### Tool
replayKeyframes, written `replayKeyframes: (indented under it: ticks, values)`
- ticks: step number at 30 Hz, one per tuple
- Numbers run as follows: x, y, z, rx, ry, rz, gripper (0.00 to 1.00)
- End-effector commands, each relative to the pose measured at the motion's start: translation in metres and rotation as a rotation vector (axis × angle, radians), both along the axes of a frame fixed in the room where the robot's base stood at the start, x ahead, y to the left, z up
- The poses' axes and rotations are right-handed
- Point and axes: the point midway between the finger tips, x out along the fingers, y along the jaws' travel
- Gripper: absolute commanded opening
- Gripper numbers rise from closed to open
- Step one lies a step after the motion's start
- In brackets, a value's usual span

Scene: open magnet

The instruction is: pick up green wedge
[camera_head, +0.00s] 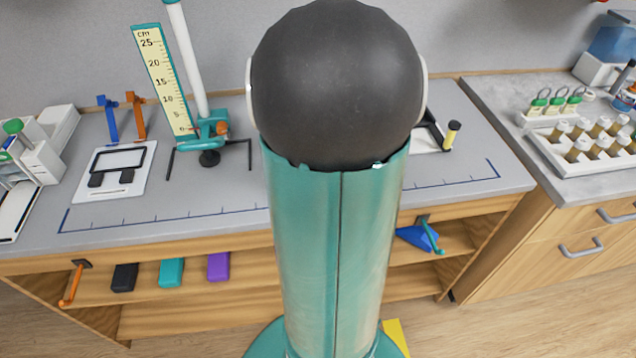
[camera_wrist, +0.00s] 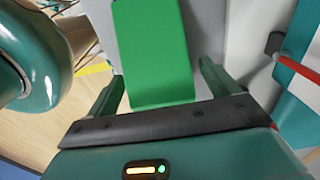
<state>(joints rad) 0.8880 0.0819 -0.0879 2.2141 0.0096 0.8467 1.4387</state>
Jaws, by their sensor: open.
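The green wedge (camera_wrist: 152,52) shows in the wrist view as a flat bright green face, longer than it is wide. It lies between and beyond the two fingers of my gripper (camera_wrist: 162,72). I do not see the wedge in the head view, where my own arm covers the middle of the bench. My gripper is also hidden there.
The grey bench (camera_head: 130,222) carries a stand with a yellow scale (camera_head: 162,75) and a white plate (camera_head: 113,172). A vial rack (camera_head: 570,165) stands right. A red rod (camera_wrist: 300,68) shows in the wrist view.

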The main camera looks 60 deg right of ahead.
Motion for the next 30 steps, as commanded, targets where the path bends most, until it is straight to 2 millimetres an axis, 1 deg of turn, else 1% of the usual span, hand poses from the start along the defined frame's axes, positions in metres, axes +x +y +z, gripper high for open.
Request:
replayKeyframes:
  ticks: [1,3,10,11,12,18,19,20,30]
  values:
    - [-0.0004,0.0005,-0.0071,0.002,0.002,0.0,0.87]
    - [0.0,0.0004,-0.0125,0.001,0.001,0.0,0.87]
    - [0.0005,0.0002,-0.0141,-0.001,-0.001,0.001,0.87]
    - [0.0005,0.0002,-0.0141,-0.001,-0.001,0.001,0.85]
    - [0.0005,0.0002,-0.014,-0.001,-0.001,0.001,0.77]
    - [0.0004,0.0001,-0.0139,-0.001,-0.001,0.001,0.39]
    - [0.0004,0.0001,-0.0139,-0.001,-0.001,0.001,0.39]
    - [0.0004,0.0001,-0.0138,-0.001,-0.001,0.001,0.36]
    - [0.0003,-0.0009,-0.0109,-0.002,-0.001,0.001,0.36]
